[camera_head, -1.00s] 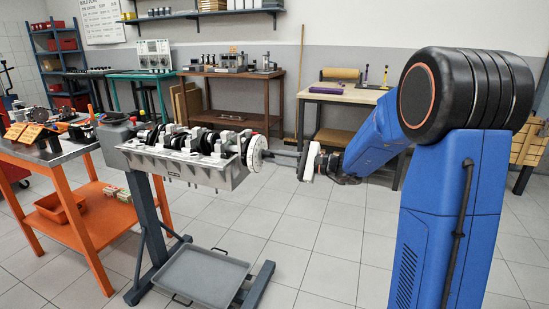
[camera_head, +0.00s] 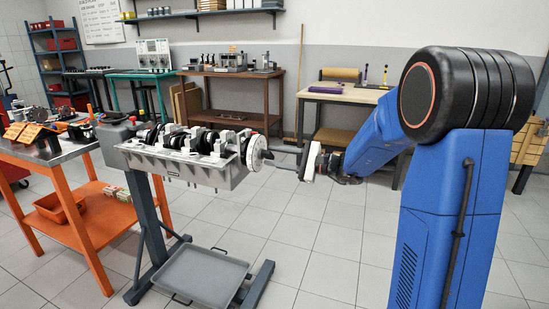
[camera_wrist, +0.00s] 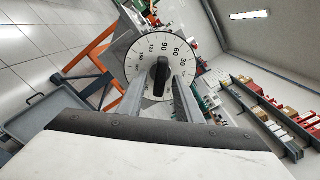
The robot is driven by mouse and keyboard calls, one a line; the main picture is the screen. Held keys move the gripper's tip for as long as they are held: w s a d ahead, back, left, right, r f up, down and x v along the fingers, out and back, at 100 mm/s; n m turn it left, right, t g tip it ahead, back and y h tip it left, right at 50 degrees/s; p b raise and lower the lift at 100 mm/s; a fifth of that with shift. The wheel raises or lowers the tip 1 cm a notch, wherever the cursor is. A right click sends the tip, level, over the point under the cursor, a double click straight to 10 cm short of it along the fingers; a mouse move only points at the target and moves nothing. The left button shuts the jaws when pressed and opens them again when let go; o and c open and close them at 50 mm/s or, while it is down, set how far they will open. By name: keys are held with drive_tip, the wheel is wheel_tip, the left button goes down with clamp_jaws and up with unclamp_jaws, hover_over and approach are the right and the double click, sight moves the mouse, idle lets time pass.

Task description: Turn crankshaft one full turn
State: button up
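The crankshaft (camera_head: 207,141) lies in the grey engine block (camera_head: 205,174), which is held on a stand. A white degree wheel (camera_head: 256,152) sits on its right end. In the wrist view the wheel (camera_wrist: 184,57) faces me, with a black bar-shaped handle (camera_wrist: 161,76) at its centre, roughly upright in that picture. My gripper (camera_head: 270,157) reaches in from the right, close to the wheel. In the wrist view my gripper (camera_wrist: 159,82) has one finger on each side of the handle, with a gap visible. Whether the fingertips touch the wheel is unclear.
A grey drip tray (camera_head: 206,277) lies low on the stand. An orange-legged bench (camera_head: 78,150) with parts stands at the left. Wooden workbenches (camera_head: 345,96) stand along the back wall. The floor (camera_head: 325,225) between the stand and my arm is clear.

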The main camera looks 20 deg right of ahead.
drive_tip(key=v, duration=1.7)
drive_tip(key=s+a+f+n+g+h, duration=0.3)
drive_tip(key=s+a+n+g, duration=0.1)
drive_tip(key=s+a, duration=0.45)
drive_tip(key=s+a+f+n+g+h, duration=0.2)
drive_tip(key=s+a+f+n+g, duration=0.15)
drive_tip(key=s+a, duration=0.5)
drive_tip(key=s+d+f+n+t+h, duration=0.1)
drive_tip(key=s+d+n+h, duration=0.3)
drive_tip(key=s, duration=0.3)
drive_tip(key=s+d+f+n+h, duration=0.1)
drive_tip(key=s+d+n+h, duration=0.3)
drive_tip(key=s, duration=0.4)
drive_tip(key=shift+s+d+f+t+h, duration=0.3)
drive_tip(key=shift+d+f+t+h, duration=0.1)
drive_tip(key=shift+h, duration=0.4)
